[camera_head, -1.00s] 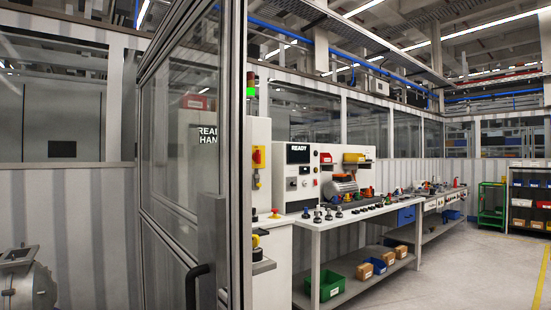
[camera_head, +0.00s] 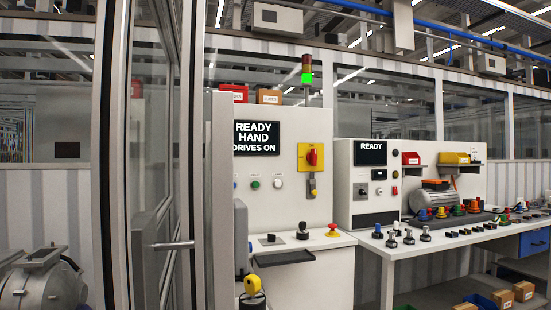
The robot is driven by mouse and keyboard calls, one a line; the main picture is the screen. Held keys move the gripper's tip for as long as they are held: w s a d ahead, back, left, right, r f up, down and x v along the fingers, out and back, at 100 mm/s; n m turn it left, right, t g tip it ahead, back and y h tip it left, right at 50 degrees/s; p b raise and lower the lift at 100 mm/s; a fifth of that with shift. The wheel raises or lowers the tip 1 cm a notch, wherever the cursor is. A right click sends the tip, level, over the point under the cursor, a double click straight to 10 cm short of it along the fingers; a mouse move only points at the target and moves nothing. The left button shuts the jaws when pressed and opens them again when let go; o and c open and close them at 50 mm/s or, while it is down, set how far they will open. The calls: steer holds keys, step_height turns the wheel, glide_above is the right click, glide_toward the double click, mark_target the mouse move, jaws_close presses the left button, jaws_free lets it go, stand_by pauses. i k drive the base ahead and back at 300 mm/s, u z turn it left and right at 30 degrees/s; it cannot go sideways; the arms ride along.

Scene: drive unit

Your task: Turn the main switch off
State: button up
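The main switch (camera_head: 312,157) is a red rotary knob on a yellow plate, on the upper right of the white control cabinet (camera_head: 285,129). The knob looks roughly upright, but its exact position is too small to read. The cabinet's display (camera_head: 257,138) reads "READY HAND DRIVES ON". My gripper is not in view.
A framed glass door (camera_head: 150,150) with a bar handle (camera_head: 174,245) stands at left, close to me. A red mushroom button (camera_head: 332,231) sits on the cabinet's ledge. A green lamp (camera_head: 306,78) glows above. A workbench (camera_head: 440,240) extends right.

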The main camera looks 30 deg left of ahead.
mark_target(312, 157)
steer(key=u, duration=0.65)
steer(key=i, duration=1.85)
steer(key=z, duration=0.45)
steer(key=i, duration=0.8)
steer(key=u, duration=0.25)
